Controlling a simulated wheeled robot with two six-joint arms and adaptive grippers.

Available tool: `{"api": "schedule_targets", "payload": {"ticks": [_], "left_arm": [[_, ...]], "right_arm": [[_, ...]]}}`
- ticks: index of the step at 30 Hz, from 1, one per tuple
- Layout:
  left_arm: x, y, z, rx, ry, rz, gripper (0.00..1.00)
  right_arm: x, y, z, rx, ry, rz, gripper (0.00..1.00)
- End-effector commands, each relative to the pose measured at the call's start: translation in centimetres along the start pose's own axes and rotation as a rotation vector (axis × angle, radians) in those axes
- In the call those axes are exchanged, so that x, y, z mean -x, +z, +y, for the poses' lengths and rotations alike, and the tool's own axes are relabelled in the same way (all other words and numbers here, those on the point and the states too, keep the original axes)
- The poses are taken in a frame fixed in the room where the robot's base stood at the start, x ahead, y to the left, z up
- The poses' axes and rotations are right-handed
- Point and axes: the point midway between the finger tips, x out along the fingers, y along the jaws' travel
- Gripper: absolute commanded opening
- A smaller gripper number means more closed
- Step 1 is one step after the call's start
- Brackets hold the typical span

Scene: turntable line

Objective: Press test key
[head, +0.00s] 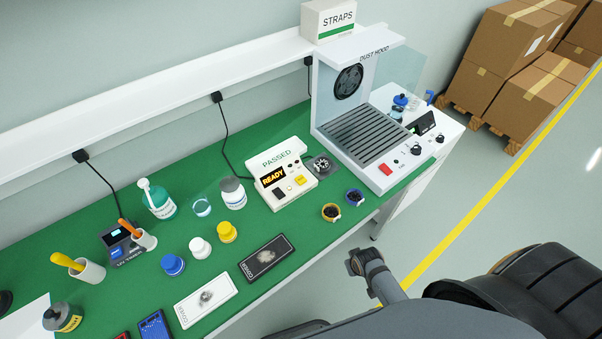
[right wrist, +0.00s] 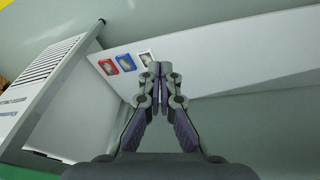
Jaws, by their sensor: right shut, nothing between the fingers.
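The test unit (head: 287,183) stands on the green bench mat in the head view. Its display reads READY and a sign above it reads PASSED. The test unit is not recognisable in that view. My left gripper is not in view.
The dust hood (head: 385,146) stands right of the test unit. A black round fixture (head: 321,165) sits between them. Bottles, coloured caps and cover plates stand left and in front. The right wrist view shows red and blue marks (right wrist: 124,62) on the white panel.

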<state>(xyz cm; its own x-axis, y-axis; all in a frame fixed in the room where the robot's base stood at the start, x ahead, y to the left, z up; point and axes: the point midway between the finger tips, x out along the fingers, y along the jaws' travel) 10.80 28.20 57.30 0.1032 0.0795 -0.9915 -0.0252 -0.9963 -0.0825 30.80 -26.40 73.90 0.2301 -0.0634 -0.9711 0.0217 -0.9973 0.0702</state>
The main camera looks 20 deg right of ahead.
Motion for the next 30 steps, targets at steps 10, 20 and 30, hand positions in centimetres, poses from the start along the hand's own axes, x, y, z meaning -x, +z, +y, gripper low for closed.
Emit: {"api": "schedule_targets", "payload": {"ticks": [10,20,30], "left_arm": [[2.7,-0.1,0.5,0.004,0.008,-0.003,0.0],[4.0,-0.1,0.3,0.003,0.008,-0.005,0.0],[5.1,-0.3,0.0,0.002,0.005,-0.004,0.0]], "right_arm": [[12.9,-8.3,-0.6,-0.016,-0.029,0.08,0.0],[15.7,-21.3,-3.5,-0.217,-0.224,0.265,0.0],[21.2,-33.9,-6.0,-0.414,-0.454,0.419,0.0]]}}
